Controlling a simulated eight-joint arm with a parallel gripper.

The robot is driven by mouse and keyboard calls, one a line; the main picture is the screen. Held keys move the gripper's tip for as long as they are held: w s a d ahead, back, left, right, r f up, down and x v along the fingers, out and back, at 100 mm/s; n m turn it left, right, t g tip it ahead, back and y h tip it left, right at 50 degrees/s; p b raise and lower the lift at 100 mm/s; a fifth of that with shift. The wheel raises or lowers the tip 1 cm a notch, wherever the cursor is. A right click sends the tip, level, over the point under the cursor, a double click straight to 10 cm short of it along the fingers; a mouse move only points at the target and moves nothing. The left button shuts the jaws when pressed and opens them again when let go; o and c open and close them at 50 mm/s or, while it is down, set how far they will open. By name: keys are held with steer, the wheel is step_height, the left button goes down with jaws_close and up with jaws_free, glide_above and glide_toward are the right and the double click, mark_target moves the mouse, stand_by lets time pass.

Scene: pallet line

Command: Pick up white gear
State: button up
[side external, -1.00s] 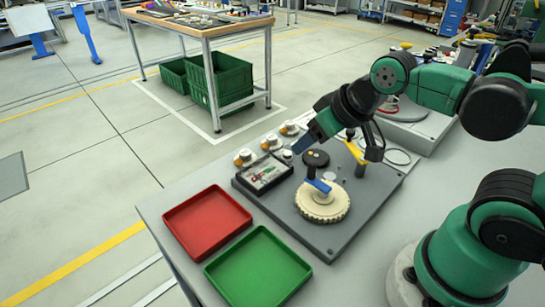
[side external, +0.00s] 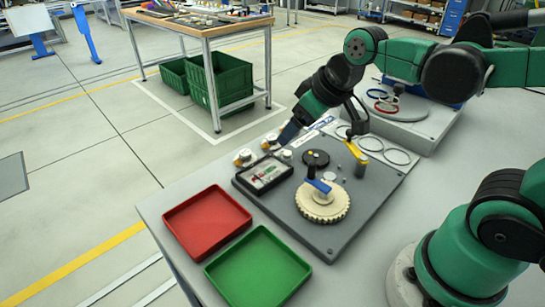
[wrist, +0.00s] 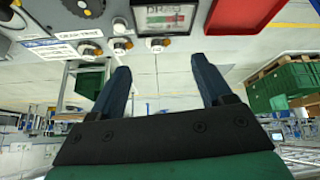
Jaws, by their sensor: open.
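The white gear (side external: 322,211) is a large cream-coloured toothed wheel lying flat on the grey board, with a paler hub and a blue bar (side external: 319,186) over its middle. My gripper (side external: 286,136) is up and behind it in the side view, near the board's back-left edge and apart from the gear. In the wrist view my gripper (wrist: 160,72) has its two dark blue fingers spread wide, with nothing between them. I cannot make out the gear in the wrist view.
A meter box (side external: 263,173) and orange-white knobs (side external: 242,157) line the board's left and back edge. A black disc (side external: 315,158), a grey post (side external: 361,168) and a yellow bar (side external: 355,150) stand near the gear. Red (side external: 207,222) and green (side external: 259,268) trays are empty.

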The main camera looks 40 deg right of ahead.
steer(key=w+f+n+g+y, duration=0.1)
steer(key=w+n+g, duration=0.15)
steer(key=w, duration=0.45)
steer(key=n+y, duration=0.2)
steer(key=n, duration=0.3)
glide_above(245, 152)
steer(key=s+d, duration=0.2)
steer(key=shift+g, duration=0.35)
step_height(245, 152, down, 7)
steer(key=shift+r, duration=0.1)
steer(key=shift+w+a+f, duration=0.1)
steer(key=shift+w+f, duration=0.15)
steer(key=shift+f, duration=0.4)
steer(key=shift+x, duration=2.5)
steer(key=c, duration=0.9)
steer(key=shift+o, duration=0.2)
